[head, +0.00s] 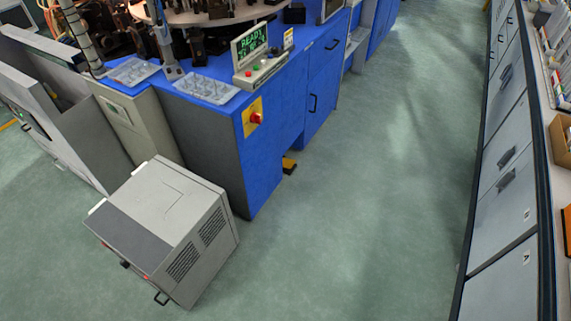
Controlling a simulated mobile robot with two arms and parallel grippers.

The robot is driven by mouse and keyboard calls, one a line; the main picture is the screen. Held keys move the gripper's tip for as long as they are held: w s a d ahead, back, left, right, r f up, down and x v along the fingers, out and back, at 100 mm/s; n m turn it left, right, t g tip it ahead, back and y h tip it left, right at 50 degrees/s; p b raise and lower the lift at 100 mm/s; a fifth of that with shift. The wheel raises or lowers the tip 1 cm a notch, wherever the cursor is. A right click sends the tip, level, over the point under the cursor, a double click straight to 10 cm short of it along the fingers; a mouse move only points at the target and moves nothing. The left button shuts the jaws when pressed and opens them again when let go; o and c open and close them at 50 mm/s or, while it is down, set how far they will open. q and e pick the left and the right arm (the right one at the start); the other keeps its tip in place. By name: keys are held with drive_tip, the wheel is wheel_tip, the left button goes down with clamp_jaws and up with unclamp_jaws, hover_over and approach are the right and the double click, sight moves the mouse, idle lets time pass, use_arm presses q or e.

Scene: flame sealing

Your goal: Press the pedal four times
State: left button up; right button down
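A small yellow and black pedal (289,165) is on the floor at the foot of the blue machine cabinet (275,130), on its right side. The cabinet hides part of it. I cannot tell whether it is pressed. A small green-lettered display (249,43) on top of the cabinet reads "READY" on its first line; the second line is too small to read surely. Neither of my grippers shows in the head view.
A grey box-shaped unit (165,215) stands on the floor in front of the cabinet. A red emergency button (256,118) sits on the cabinet's side. Grey cabinets (505,170) line the right. The green floor (370,200) between is clear.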

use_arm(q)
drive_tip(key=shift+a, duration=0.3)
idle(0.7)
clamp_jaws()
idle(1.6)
